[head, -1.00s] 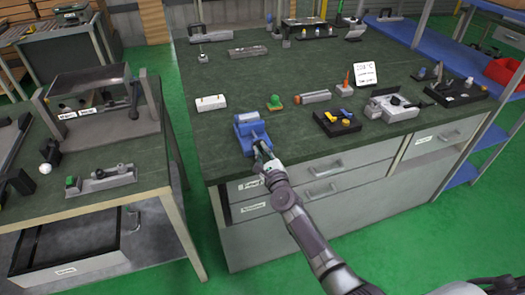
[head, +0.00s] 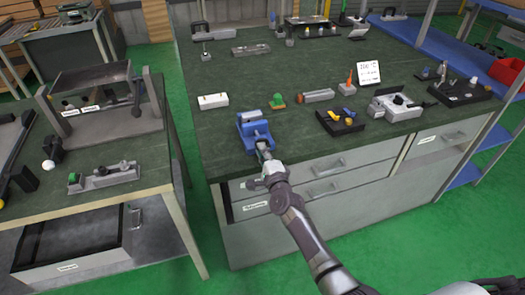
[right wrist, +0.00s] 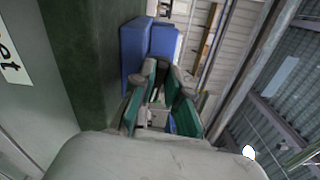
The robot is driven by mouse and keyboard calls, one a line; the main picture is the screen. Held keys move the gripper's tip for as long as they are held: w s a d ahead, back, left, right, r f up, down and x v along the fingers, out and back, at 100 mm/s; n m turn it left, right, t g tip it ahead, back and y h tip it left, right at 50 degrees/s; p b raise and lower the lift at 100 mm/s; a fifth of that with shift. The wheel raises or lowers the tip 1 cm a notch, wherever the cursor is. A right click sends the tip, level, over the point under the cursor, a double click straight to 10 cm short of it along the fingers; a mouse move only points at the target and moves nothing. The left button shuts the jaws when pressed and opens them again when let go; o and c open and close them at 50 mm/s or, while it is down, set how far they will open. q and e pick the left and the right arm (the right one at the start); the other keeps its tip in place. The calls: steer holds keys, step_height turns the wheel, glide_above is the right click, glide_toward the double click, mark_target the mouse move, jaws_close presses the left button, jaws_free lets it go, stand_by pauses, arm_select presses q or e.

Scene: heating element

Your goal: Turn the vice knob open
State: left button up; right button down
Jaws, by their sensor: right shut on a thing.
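The blue vice (head: 254,131) stands at the front left edge of the green-topped workbench. In the right wrist view the vice (right wrist: 135,58) shows as blue blocks beyond my fingers. My right gripper (head: 264,153) is at the front side of the vice, where its knob sits. In the right wrist view my right gripper (right wrist: 160,85) has its fingers closed in around the knob area. The knob itself is mostly hidden by the fingers. My left gripper is in neither view.
The workbench (head: 215,150) has a white block (head: 213,101), a green-topped part (head: 277,101) and a black tray (head: 339,122) near the vice. A drawer unit with handles (head: 327,168) lies below the edge. A second bench (head: 120,205) stands at left with an open drawer.

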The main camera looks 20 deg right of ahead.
steer(key=n, duration=0.5)
steer(key=shift+f+n, duration=0.3)
steer(key=shift+f, duration=0.05)
steer(key=n, duration=0.4)
steer(key=shift+d+f+p, duration=0.1)
steer(key=shift+f+p, duration=0.1)
steer(key=shift+p, duration=0.1)
steer(key=n, duration=0.5)
steer(key=shift+d+f+n, duration=0.2)
steer(key=shift+n, duration=0.2)
steer(key=n, duration=0.4)
steer(key=shift+d, duration=0.2)
steer(key=shift+f+n, duration=0.1)
steer(key=shift+n, duration=0.2)
steer(key=c, duration=1.2)
jaws_free()
steer(key=shift+o, duration=0.2)
steer(key=s, duration=1.2)
steer(key=shift+d, duration=0.25)
